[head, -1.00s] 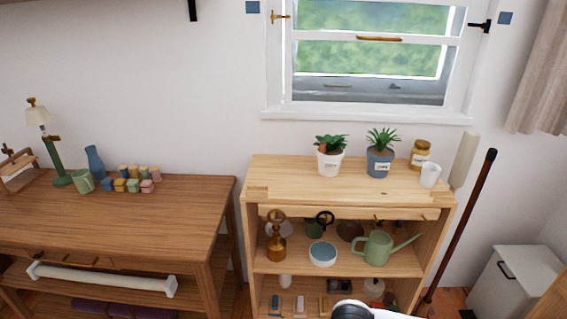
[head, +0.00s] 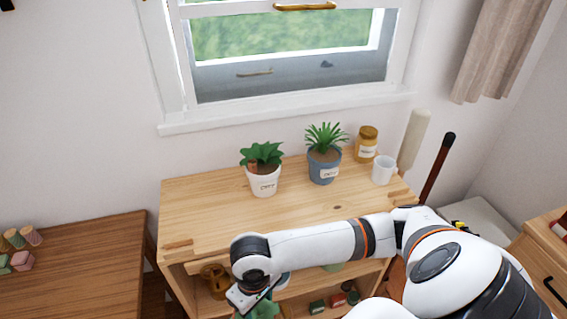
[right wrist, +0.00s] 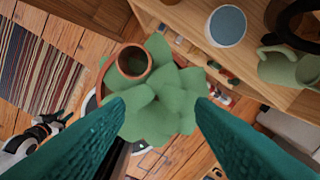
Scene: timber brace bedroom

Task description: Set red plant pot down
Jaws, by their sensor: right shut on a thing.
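The red plant pot (right wrist: 108,82) shows in the right wrist view as a reddish rim mostly hidden under broad green leaves. A small terracotta ring-shaped piece (right wrist: 133,62) sits among the leaves. My right gripper (right wrist: 160,105) is shut on the pot, with one teal finger on each side. In the head view my right gripper (head: 250,299) is at the bottom edge, in front of the shelf unit (head: 215,215) and below its top. Only some leaves (head: 263,308) of the held plant show there; its pot is hidden. My left gripper is not identifiable.
On the shelf top stand a white pot (head: 263,183), a blue-grey pot (head: 323,170), a jar (head: 367,145) and a white cup (head: 383,170). The top's front left is bare. A watering can (right wrist: 290,65) and a blue-topped round container (right wrist: 227,26) are on a lower shelf.

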